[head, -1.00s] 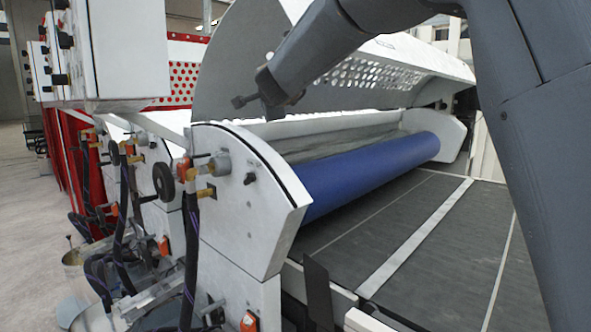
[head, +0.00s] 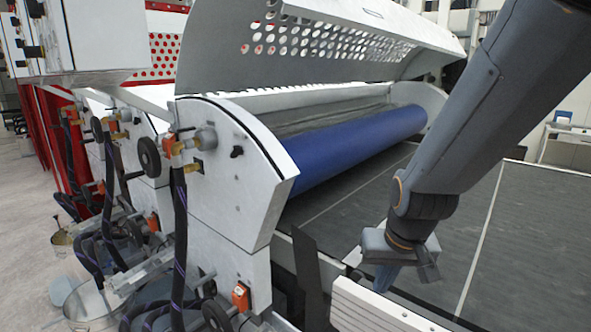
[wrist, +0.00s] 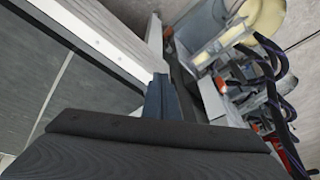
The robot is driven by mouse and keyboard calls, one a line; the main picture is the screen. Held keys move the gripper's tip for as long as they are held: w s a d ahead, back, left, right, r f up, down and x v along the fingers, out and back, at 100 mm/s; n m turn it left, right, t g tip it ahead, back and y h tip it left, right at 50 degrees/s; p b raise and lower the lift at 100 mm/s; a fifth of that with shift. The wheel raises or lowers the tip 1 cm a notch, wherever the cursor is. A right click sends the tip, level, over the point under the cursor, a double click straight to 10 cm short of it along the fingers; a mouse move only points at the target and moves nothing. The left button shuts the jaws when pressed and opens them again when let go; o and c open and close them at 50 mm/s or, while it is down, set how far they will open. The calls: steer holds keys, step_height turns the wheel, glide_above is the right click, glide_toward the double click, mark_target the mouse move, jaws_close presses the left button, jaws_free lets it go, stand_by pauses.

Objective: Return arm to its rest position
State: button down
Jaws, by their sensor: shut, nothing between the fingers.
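My arm comes down from the upper right in the head view and ends in my gripper (head: 408,272). The gripper hangs low over the near edge of the dark conveyor bed (head: 455,215), right of the blue roller (head: 360,148). It holds nothing. In the wrist view the closed fingers of my gripper (wrist: 160,97) point down past the machine's pale edge, with the dark bed (wrist: 35,85) at the left.
The coater's white side housing (head: 225,175) stands left of the arm, with valves and black hoses (head: 178,225). The raised perforated cover (head: 320,45) is behind. A white ribbed panel (head: 375,312) lies just below the gripper. Buckets (head: 90,305) stand on the floor at lower left.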

steer(key=s+d+f+g+b, duration=0.1)
steer(key=s+f+b, duration=0.3)
steer(key=f+b, duration=0.5)
step_height(320, 180, down, 3)
steer(key=shift+d+n+g, duration=0.3)
steer(key=shift+g, duration=0.3)
steer(key=c, duration=2.5)
jaws_free()
steer(key=shift+s, duration=0.1)
